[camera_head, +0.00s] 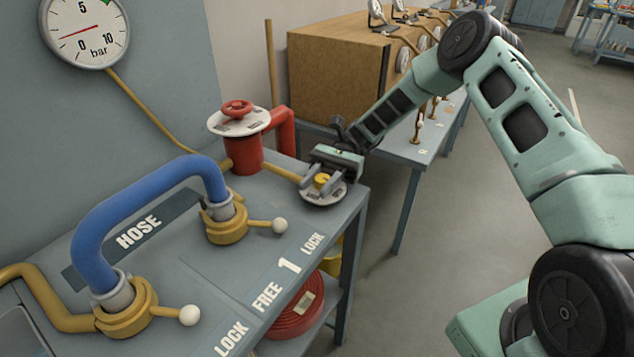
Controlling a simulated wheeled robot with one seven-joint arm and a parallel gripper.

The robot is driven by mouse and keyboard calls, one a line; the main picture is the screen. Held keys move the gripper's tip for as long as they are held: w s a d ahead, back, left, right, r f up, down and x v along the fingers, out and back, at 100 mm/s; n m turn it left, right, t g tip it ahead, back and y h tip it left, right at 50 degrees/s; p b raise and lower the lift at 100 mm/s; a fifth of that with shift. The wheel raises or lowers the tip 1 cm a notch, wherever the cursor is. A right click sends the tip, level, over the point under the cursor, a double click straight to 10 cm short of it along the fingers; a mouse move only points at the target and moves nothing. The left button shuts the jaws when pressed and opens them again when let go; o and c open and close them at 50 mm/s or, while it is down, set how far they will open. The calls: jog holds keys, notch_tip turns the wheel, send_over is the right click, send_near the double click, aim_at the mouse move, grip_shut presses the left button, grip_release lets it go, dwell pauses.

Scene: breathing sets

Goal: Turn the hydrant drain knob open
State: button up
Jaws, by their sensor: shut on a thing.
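The hydrant drain knob (322,180) is a small yellow knob above a round pale plate (316,197) at the right front corner of the bench. My gripper (321,182) reaches in from the right and is shut on the knob, with a finger on either side of it. The red hydrant (244,156) with a red handwheel (237,108) over a white dial stands just behind to the left. A yellow pipe (282,172) runs from it toward the knob. The markings on the knob's plate are too small to read.
A blue hose (128,205) joins two yellow couplings with white-balled levers, left on the bench (195,285). A pressure gauge (84,30) hangs on the wall, its needle low. A second bench with a wooden box (335,68) stands behind my arm. The right floor is open.

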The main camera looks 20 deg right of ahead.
jog(key=shift+n+g+h, duration=0.5)
jog(key=shift+g, duration=0.1)
jog(key=shift+r, duration=0.1)
jog(key=o, duration=1)
